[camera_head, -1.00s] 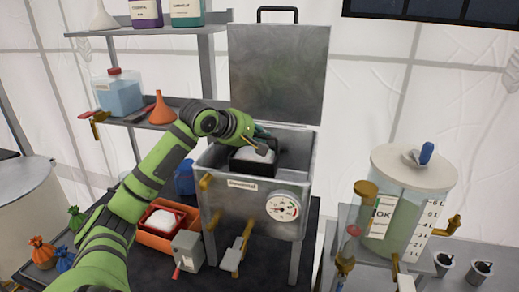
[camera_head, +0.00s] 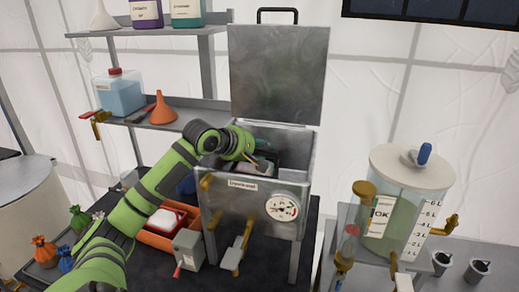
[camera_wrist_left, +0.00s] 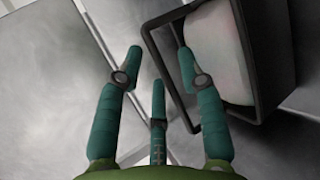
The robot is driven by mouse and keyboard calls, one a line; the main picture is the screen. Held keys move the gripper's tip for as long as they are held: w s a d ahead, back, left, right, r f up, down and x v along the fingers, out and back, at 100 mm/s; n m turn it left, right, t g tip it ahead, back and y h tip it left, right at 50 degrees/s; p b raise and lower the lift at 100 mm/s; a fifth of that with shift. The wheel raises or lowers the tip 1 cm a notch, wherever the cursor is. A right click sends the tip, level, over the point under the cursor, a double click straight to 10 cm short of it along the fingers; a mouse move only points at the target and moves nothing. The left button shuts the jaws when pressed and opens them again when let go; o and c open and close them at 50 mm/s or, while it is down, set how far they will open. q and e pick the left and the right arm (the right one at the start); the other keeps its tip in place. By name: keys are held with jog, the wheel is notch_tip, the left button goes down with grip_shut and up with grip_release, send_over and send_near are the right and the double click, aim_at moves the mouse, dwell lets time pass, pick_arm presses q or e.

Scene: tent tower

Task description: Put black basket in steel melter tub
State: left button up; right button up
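The steel melter tub (camera_head: 240,212) stands at the centre of the head view with its lid (camera_head: 277,75) raised behind it. The black basket (camera_wrist_left: 265,112), holding a white block (camera_wrist_left: 222,50), is low inside the tub, partly hidden by my gripper and the front wall. My left gripper (camera_head: 260,160) reaches into the tub's mouth from the left. It also shows in the left wrist view (camera_wrist_left: 160,65), with its teal fingers spread around the basket's near rim and gaps between fingers and rim. My right gripper is out of view.
An orange crate (camera_head: 152,239) with a red-edged container stands left of the tub. A shelf (camera_head: 128,119) with an orange funnel (camera_head: 161,110) and a blue jug (camera_head: 121,94) is behind. A clear tank (camera_head: 405,205) stands on the right table.

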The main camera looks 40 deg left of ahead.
pick_arm(q)
jog(key=shift+r, duration=0.1)
jog(key=shift+s+r+b, duration=0.1)
jog(key=shift+s+b, duration=0.2)
jog(key=b+v, duration=0.4)
jog(key=v, duration=0.7)
jog(key=shift+r, duration=0.15)
jog(key=shift+s, duration=0.15)
